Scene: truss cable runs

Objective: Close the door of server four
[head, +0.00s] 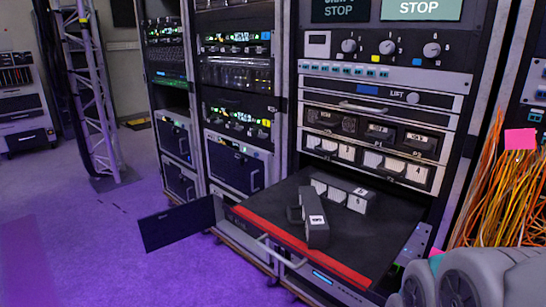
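A dark flat door panel (178,223) stands swung open at lower centre-left, sticking out to the left above the purple floor. Its right edge meets the lower front of the racks, near the left end of a pulled-out drawer; which unit it belongs to is hard to tell. No label reading server four is legible. My grey arm parts (478,278) show at the bottom right corner, well to the right of the door. The gripper fingers are not visible.
A drawer (375,235) with a red front edge and a handle juts from the right rack, between my arm and the door. A dark block (316,222) lies on it. Orange cables (490,190) hang at right. A truss (92,90) stands at left. The floor (80,240) at left is clear.

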